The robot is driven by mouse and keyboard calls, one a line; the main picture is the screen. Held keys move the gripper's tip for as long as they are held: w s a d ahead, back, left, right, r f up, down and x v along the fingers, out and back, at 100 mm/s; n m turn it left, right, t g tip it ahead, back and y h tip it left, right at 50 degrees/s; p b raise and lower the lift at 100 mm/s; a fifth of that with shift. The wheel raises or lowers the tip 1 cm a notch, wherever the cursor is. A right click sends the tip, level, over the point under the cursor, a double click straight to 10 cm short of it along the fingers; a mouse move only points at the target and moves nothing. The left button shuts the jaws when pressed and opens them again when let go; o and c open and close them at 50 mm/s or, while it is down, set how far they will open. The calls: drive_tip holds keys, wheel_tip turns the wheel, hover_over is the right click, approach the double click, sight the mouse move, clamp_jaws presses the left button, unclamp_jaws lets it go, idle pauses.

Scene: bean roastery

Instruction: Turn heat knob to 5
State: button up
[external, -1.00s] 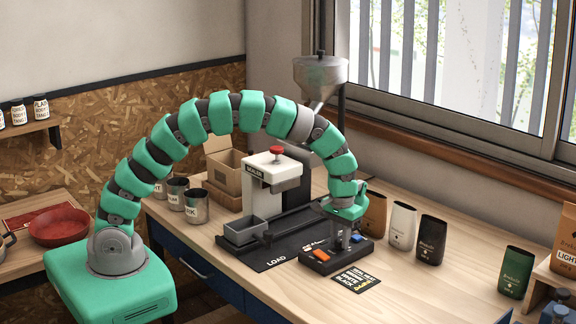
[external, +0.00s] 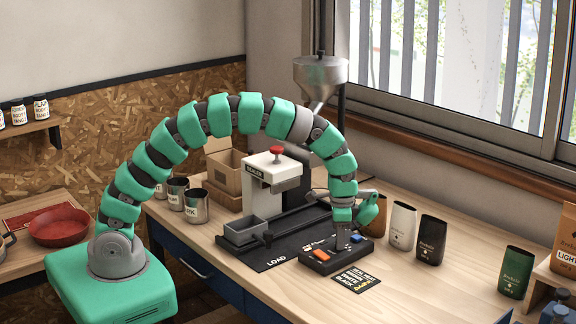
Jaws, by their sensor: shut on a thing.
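The black control box (external: 318,262) sits on the table in front of the sealer (external: 272,170). It has an orange switch (external: 321,254) and a blue part (external: 356,239) on top. My gripper (external: 342,246) points down onto the top of the box, between the orange and blue parts. Its jaws are shut on the heat knob, which they and the wrist hide. The knob's pointer and scale numbers cannot be read.
A grey bin (external: 245,230) stands by the LOAD mat (external: 272,258) left of the box. A black label card (external: 357,278) lies in front. Brown, white (external: 403,227), black (external: 431,240) and green (external: 515,272) bags stand to the right. Metal cups (external: 196,206) stand at the left.

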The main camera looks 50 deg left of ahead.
drive_tip(key=shift+w+r+m, duration=0.1)
drive_tip(key=shift+m, duration=0.4)
drive_tip(key=o, duration=1)
wheel_tip(320, 180, up, 14)
drive_tip(key=shift+f, duration=0.2)
